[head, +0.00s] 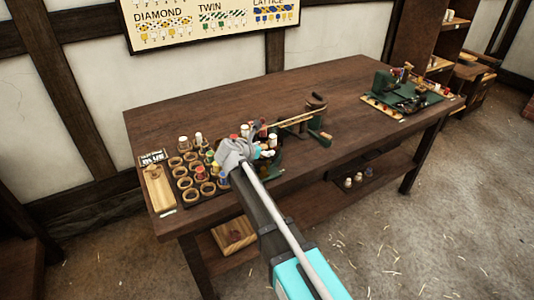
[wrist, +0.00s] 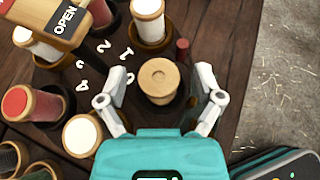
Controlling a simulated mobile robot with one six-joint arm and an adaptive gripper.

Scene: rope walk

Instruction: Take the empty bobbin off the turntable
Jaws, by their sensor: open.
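A bare, pale wooden bobbin (wrist: 158,78) with no thread stands upright in the middle of the wrist view, seen from above in a dark holder. My gripper (wrist: 163,84) is open, with one finger to the left of the bobbin and one to the right. I see a gap on both sides, so it does not hold the bobbin. The turntable's dark wooden face (wrist: 100,62) shows white numbers and carries bobbins around it. In the head view my gripper (head: 236,150) hides most of the turntable and the empty bobbin.
Two white bobbins (wrist: 148,20) (wrist: 40,42), a red one (wrist: 30,104) and another white-topped one (wrist: 82,133) stand close by. A wooden part with an "OPEN" label (wrist: 68,18) is at upper left. A rack of bobbins (head: 188,185) is left; a green machine (head: 402,92) stands far right.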

